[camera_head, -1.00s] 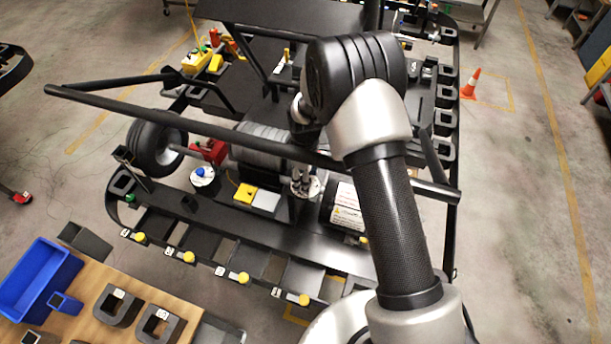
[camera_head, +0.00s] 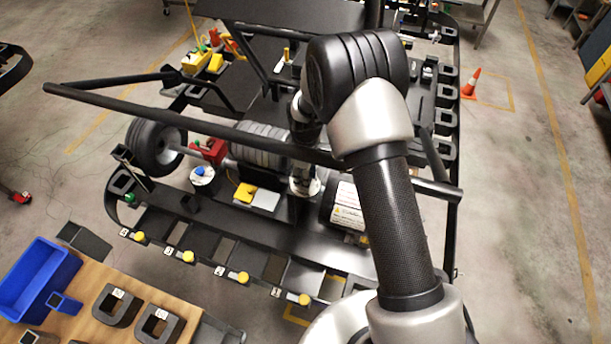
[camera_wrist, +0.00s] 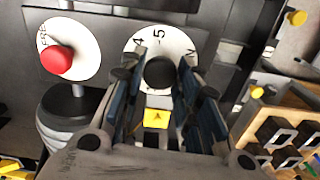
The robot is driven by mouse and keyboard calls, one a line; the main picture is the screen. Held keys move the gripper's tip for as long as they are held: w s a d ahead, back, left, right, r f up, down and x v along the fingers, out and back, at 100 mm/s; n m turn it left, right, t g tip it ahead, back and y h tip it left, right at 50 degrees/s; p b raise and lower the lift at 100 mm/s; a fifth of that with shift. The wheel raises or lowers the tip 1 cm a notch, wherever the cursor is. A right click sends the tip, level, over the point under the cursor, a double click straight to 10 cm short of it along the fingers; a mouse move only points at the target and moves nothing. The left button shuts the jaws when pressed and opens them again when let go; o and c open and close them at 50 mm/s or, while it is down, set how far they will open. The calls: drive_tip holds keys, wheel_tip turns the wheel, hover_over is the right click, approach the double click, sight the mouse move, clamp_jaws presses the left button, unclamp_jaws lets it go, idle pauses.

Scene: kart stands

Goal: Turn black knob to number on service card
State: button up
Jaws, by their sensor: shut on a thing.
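The black knob (camera_wrist: 160,72) sits at the middle of a white round dial (camera_wrist: 136,45) in the wrist view. In the head view, my gripper (camera_head: 301,180) is down at this white dial (camera_head: 314,189), and the knob is hidden.
A red knob (camera_wrist: 57,60) on another white dial is close to my gripper's left in the wrist view. A blue knob (camera_head: 201,171), a black cylinder with a warning label (camera_head: 347,207) and a long black bar (camera_head: 200,128) surround the work area.

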drive_tip(key=m+b, duration=0.3)
drive_tip(key=m, duration=0.2)
drive_tip(key=shift+m, duration=0.4)
drive_tip(key=m+b, duration=0.2)
drive_tip(key=m, duration=0.3)
drive_tip(key=shift+b, duration=0.35)
drive_tip(key=m+b, duration=0.1)
drive_tip(key=m, duration=0.5)
drive_tip(key=shift+m+b, duration=0.3)
drive_tip(key=m+b, duration=0.1)
drive_tip(key=m, duration=0.4)
drive_tip(key=shift+m, duration=0.3)
drive_tip(key=o, duration=1.1)
